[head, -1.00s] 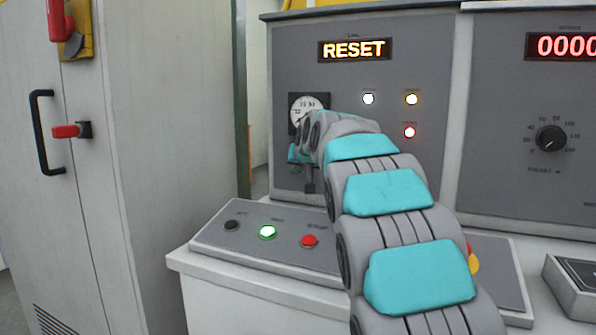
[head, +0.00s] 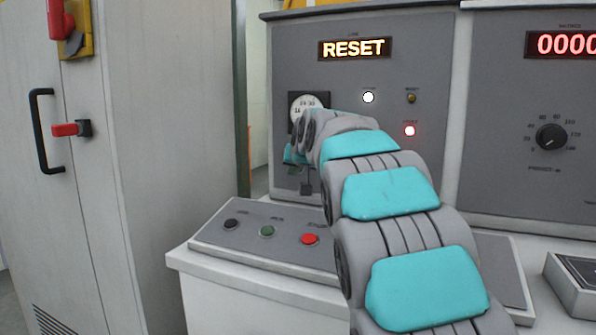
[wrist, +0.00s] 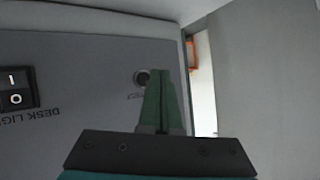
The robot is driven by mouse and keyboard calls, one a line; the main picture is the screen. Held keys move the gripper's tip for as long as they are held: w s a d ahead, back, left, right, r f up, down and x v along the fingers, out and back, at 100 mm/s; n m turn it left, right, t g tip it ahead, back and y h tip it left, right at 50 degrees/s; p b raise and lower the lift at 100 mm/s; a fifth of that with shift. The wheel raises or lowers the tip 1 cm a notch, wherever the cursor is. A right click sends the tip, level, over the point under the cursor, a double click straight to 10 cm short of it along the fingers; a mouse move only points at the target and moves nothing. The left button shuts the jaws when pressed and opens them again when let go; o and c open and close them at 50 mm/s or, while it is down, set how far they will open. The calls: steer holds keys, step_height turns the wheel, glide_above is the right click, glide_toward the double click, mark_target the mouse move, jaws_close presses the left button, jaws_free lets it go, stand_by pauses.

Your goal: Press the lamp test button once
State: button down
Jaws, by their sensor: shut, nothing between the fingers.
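A small round dark button (wrist: 142,77) with a pale ring sits on the grey panel in the wrist view. Its tiny label is too blurred to read, so I cannot confirm that it is the lamp test button. My gripper (wrist: 162,72) shows green fingers held together with nothing between them. The fingertips appear just right of the button, partly overlapping its edge; I cannot tell whether they touch it. In the head view my gripper (head: 306,188) is a small dark shape low before the upright panel, mostly hidden by my arm.
A rocker switch (wrist: 15,88) marked "DESK LIG…" is on the same panel. The desk has a black button (head: 231,223), an unlit green button (head: 267,231) and a red button (head: 310,239). White (head: 368,97) and red (head: 410,131) lamps glow; the amber lamp (head: 411,98) is dark. A cabinet (head: 170,150) stands left.

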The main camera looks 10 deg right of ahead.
steer(key=s+a, duration=0.1)
steer(key=s+a+b, duration=0.1)
steer(key=s, duration=0.1)
steer(key=shift+s+a, duration=0.25)
steer(key=shift+a, duration=0.05)
stand_by(0.6)
